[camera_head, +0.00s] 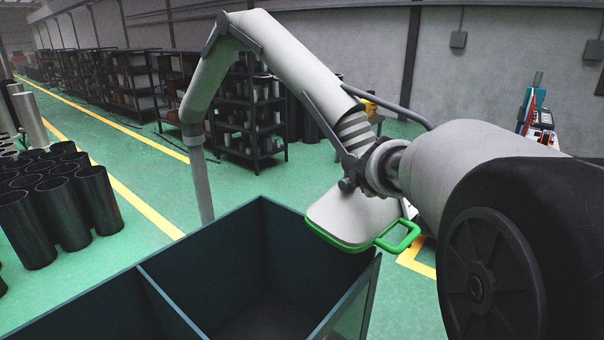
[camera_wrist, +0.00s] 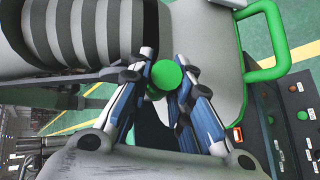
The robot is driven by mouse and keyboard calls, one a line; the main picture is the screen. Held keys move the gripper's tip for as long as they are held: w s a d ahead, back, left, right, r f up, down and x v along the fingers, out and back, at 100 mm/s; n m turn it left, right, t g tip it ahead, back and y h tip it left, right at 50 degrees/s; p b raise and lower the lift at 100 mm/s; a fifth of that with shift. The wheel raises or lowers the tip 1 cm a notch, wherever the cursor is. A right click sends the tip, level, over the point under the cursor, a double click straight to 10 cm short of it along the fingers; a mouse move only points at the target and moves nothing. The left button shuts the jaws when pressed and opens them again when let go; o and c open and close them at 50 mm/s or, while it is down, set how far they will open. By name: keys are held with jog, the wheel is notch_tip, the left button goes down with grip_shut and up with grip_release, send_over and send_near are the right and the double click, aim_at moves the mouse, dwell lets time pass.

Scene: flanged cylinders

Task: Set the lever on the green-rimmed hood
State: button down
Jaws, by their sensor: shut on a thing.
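The hood (camera_head: 352,212) is a pale grey plate with a green rim and a green loop handle (camera_head: 400,237), hanging at the end of a jointed grey duct arm. In the wrist view the hood (camera_wrist: 215,65) lies beyond my gripper, with its green handle at the upper right. The lever's round green knob (camera_wrist: 163,80) sits between the two blue fingers of my gripper (camera_wrist: 165,62), which are closed on it. The lever's shaft is mostly hidden. In the head view my own arm covers the gripper and the knob.
An open dark bin (camera_head: 262,215) with a divider stands below the hood, close to it. Black cylinders (camera_head: 60,195) stand on the left floor. Shelves (camera_head: 250,115) line the back. A control panel (camera_wrist: 290,120) is at the right of the wrist view.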

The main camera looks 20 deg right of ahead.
jog(key=shift+w+r, duration=0.1)
jog(key=shift+r, duration=0.05)
dwell(0.5)
jog(key=c, duration=1.4)
grip_release()
jog(key=shift+c, duration=0.2)
